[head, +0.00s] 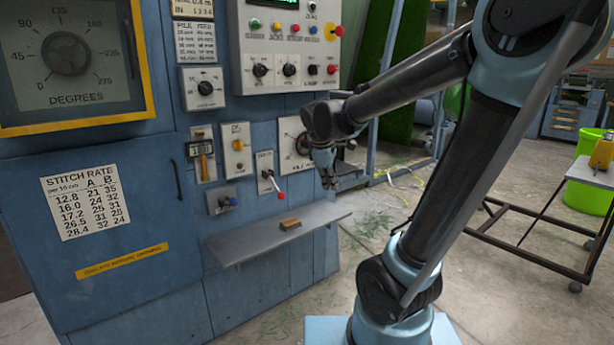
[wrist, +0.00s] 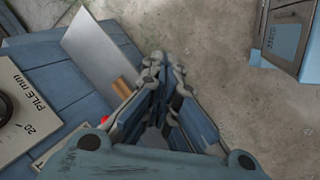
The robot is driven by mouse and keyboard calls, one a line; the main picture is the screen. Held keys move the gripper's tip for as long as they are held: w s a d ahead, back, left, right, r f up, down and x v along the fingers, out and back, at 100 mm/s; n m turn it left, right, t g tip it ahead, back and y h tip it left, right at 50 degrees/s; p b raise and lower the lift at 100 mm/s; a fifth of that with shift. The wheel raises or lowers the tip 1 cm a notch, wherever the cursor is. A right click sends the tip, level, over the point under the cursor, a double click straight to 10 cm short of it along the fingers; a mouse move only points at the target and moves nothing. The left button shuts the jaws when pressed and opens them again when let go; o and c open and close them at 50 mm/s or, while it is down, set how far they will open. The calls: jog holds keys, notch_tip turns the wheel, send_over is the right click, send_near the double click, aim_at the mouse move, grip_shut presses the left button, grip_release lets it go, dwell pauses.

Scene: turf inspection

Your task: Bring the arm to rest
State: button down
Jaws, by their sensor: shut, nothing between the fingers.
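My gripper (head: 328,182) hangs pointing down in front of the blue machine panel (head: 135,240), just above and beyond the right part of a small grey shelf (head: 275,240). In the wrist view my gripper (wrist: 165,75) shows its fingers over the concrete floor, with nothing held between them. My arm reaches from its base at the lower right up to an elbow at the top right, then down and left toward the panel. A small tan block (head: 290,224) lies on the shelf. The block also shows beside the fingers in the wrist view (wrist: 122,88).
A red-tipped lever (head: 273,186) and a dial plate (head: 294,145) are close to my gripper's left. A wheeled cart (head: 535,220) and a green bin (head: 588,188) stand at the right. Open concrete floor lies between shelf and cart.

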jog(key=s+d+f+m, duration=0.4)
jog(key=s, duration=0.3)
jog(key=s+d+f+m+y, duration=0.1)
jog(key=s+d+f+m, duration=0.2)
jog(key=s, duration=0.4)
jog(key=s+d+f+m+g+y, duration=0.1)
jog(key=s+d+f+m, duration=0.3)
jog(key=s+f+m, duration=0.1)
jog(key=shift+s+d+m, duration=0.35)
jog(key=shift+s+m, duration=0.55)
jog(key=shift+m, duration=0.3)
jog(key=shift+w+f, duration=0.15)
jog(key=shift+w, duration=0.3)
